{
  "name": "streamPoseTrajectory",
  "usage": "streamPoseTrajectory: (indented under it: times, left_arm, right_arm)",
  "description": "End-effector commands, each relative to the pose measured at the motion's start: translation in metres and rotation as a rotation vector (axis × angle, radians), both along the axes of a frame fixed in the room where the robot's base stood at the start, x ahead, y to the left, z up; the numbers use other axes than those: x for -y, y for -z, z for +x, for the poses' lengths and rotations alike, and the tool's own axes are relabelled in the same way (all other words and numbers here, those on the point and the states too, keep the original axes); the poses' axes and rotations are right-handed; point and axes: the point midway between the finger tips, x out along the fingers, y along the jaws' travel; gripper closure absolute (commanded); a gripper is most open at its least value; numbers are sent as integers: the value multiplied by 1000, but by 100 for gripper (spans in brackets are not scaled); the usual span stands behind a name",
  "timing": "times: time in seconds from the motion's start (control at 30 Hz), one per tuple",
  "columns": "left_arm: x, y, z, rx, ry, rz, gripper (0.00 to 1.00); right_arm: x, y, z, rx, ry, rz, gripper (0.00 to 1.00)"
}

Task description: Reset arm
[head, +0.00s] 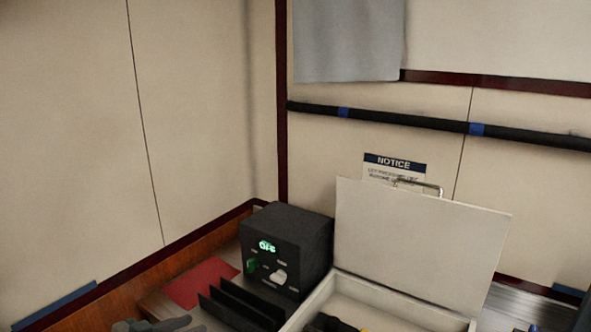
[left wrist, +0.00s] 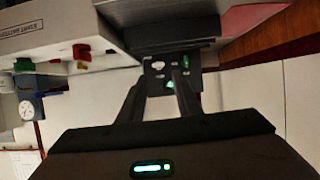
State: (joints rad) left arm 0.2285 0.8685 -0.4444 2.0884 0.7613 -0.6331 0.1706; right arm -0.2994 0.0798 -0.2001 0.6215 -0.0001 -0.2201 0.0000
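My left gripper (head: 152,325) shows only in part at the bottom edge of the head view, left of the black box. In the left wrist view its two dark fingers (left wrist: 161,75) stand apart with nothing seen held between them. The black box (head: 288,236) has a lit green display, a green switch (head: 251,266) and a white knob (head: 279,276) on its front. The box's panel (left wrist: 172,72) also shows beyond the fingertips in the left wrist view. No contact with it can be made out. My right gripper is not in view.
A white case (head: 322,291) with its lid (head: 415,245) raised stands right of the black box. Black upright plates (head: 240,303) stand before the box, beside a red mat (head: 200,283). The left wrist view shows a panel with red (left wrist: 81,52) and green buttons.

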Motion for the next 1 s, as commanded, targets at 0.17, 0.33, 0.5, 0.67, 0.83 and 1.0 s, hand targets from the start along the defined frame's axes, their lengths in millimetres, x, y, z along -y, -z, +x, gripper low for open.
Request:
streamPoseTrajectory:
  times: [0.17,0.33,0.5,0.67,0.83,1.0]
  left_arm:
    - [10,16,-12,-24,1,15,69]
    - [22,38,-30,-58,0,38,69]
    - [35,67,-56,-109,-12,71,69]
    - [48,103,-95,-185,-42,113,69]
    - [55,148,-162,-322,-121,180,69]
    - [46,178,-225,-467,-215,246,69]
  right_arm:
    - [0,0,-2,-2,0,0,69]
    - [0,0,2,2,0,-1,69]
    - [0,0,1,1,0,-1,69]
    - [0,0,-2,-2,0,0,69]
    - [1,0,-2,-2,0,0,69]
    - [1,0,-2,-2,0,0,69]
